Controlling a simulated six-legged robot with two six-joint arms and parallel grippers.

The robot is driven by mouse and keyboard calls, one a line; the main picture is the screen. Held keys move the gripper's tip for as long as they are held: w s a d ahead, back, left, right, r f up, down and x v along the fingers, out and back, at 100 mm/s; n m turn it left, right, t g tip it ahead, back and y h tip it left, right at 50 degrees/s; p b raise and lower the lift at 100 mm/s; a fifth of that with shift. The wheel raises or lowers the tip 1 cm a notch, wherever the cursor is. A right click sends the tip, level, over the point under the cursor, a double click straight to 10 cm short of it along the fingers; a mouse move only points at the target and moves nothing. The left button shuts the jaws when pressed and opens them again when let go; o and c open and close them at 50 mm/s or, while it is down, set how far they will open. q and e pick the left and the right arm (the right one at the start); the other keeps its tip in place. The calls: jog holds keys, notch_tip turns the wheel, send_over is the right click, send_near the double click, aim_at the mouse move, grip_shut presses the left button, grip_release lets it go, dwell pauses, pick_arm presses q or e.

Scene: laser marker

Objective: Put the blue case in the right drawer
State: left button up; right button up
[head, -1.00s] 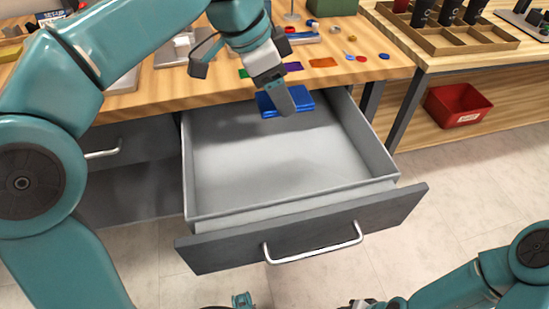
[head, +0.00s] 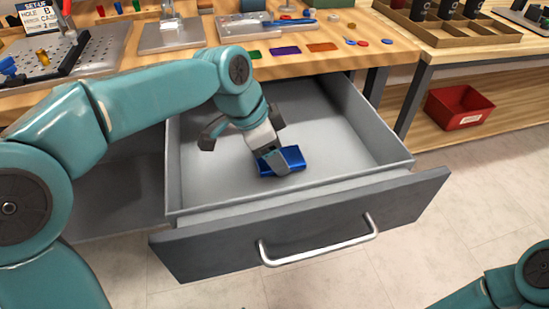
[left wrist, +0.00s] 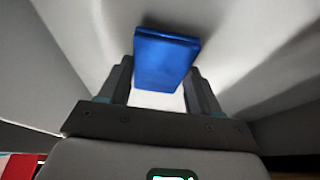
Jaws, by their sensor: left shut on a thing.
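The blue case (head: 292,158) is inside the pulled-out grey drawer (head: 385,162), near its middle. My left gripper (head: 272,160) reaches down into the drawer and is shut on the case. In the left wrist view the blue case (left wrist: 165,58) sits between the two dark fingers of my left gripper (left wrist: 160,85). I cannot tell whether the case touches the drawer floor. Part of the case is hidden behind the gripper in the head view. My right gripper is out of view; only part of that arm shows at the lower right.
The drawer front has a silver handle (head: 318,242). The wooden bench top above carries green, purple and orange (head: 322,47) plates, small discs and a perforated metal plate (head: 70,62). A red bin (head: 458,108) stands on a shelf at right. The drawer floor around the case is clear.

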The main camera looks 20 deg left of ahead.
pick_arm(q)
jog(key=shift+f, duration=0.2)
jog(key=shift+f, duration=0.15)
jog(key=o, duration=1.1)
jog(key=shift+c, duration=0.2)
jog(key=shift+r, duration=0.45)
jog(key=p+v, duration=0.5)
jog(key=v, duration=0.6)
jog(key=shift+a, duration=0.2)
